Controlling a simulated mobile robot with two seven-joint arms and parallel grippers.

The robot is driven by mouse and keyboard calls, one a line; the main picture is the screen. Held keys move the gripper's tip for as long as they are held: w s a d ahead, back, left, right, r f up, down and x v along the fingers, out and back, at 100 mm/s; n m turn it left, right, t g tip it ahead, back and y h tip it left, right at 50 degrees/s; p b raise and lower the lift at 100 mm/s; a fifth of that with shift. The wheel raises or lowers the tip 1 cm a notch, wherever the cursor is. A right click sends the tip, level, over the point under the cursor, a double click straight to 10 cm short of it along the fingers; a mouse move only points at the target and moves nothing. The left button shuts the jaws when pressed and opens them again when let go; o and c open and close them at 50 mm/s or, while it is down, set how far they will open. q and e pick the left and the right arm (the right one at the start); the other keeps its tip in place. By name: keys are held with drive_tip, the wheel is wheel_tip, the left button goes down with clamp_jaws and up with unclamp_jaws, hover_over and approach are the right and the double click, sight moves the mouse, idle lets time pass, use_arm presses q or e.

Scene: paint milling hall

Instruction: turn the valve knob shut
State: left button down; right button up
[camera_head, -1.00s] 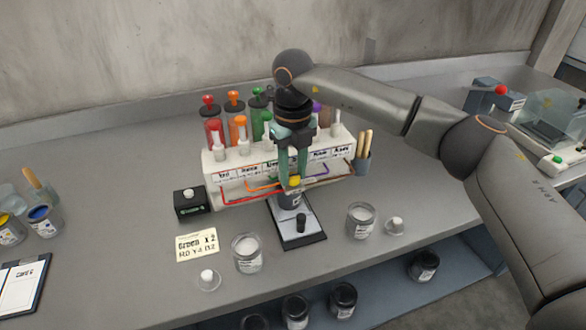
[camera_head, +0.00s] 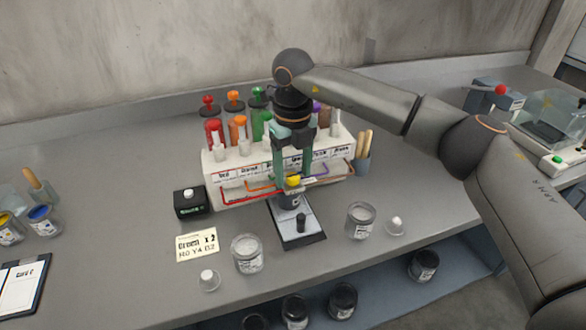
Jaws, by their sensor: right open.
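A white dispenser rack (camera_head: 216,165) stands at the back of the grey table, with coloured red, orange and green plungers along its top and coloured tubes along its front. A small yellow knob (camera_head: 293,181) shows low at the front middle of the rack, above a grey can on a black and white stand (camera_head: 297,228). My right gripper (camera_head: 293,174) points down in front of the rack, its greenish fingers right at the yellow knob. It is open; whether the fingers touch the knob I cannot tell. The gripper hides the middle of the rack. My left gripper is out of view.
Glass jars (camera_head: 247,254) and (camera_head: 360,220) stand in front, with small lids beside them. A black box (camera_head: 189,201) with a white button and a card (camera_head: 197,245) lie left. A cup of wooden sticks (camera_head: 362,156) stands right of the rack. Dark cans sit on the lower shelf.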

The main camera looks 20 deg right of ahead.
sight(293, 176)
wheel_tip(293, 176, up, 12)
drive_tip(key=shift+r, duration=0.25)
idle(0.5)
